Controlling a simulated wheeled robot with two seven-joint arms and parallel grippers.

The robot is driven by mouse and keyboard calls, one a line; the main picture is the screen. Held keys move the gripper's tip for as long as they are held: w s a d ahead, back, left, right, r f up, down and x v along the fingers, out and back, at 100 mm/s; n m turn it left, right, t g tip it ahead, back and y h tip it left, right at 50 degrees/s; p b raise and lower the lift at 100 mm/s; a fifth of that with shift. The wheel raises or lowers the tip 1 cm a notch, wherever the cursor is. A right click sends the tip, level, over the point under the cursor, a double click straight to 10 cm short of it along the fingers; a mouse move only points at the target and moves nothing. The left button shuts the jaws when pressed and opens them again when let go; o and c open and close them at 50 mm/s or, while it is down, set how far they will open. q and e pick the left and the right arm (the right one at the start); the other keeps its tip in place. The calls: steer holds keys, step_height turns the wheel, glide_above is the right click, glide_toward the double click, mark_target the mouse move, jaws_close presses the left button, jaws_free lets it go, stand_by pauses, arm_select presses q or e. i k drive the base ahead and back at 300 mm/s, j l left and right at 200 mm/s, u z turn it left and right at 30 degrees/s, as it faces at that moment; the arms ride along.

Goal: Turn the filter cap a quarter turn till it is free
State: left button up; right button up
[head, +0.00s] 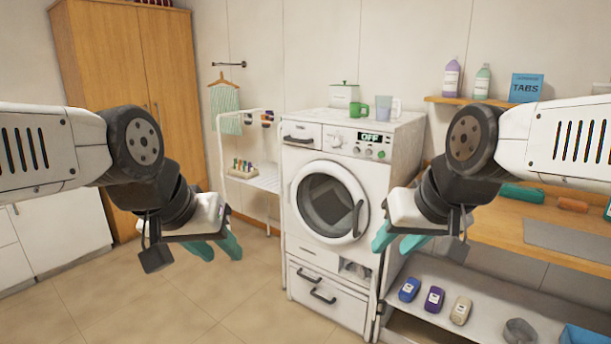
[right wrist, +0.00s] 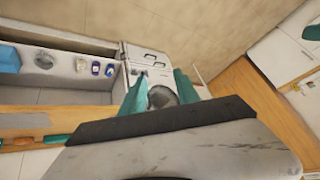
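The white washing machine (head: 300,240) stands in the middle of the head view, its round door (head: 328,202) closed. At its lower right front is a small opening (head: 355,269) with something pale and round inside; I cannot make out clearly whether this is the filter cap. My left gripper (head: 217,247) hangs in the air to the left of the machine, its teal fingers apart and empty. My right gripper (head: 397,240) is in the air in front of the machine's right side. In the right wrist view its fingers (right wrist: 160,92) are apart with nothing between them.
A low shelf (head: 480,285) on the right holds several small bottles and a grey ring. A wooden worktop (head: 500,220) runs above it. A white rack (head: 262,180) stands left; the floor in front is clear.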

mark_target(365, 271)
steer(key=i+l, duration=0.1)
steer(key=l, duration=0.45)
steer(key=i+l+u, duration=0.15)
steer(key=l, duration=0.45)
steer(key=i+l, duration=0.1)
steer(key=l, duration=0.45)
steer(key=l+u, duration=0.15)
steer(key=l, duration=0.45)
steer(key=u, duration=0.75)
steer(key=i+l+u, duration=0.15)
steer(key=i+u, duration=0.15)
steer(key=i, duration=0.2)
steer(key=i+l+u, duration=0.3)
steer(key=i, duration=0.2)
steer(key=i+l, duration=0.1)
steer(key=l, duration=0.6)
steer(key=i, duration=0.05)
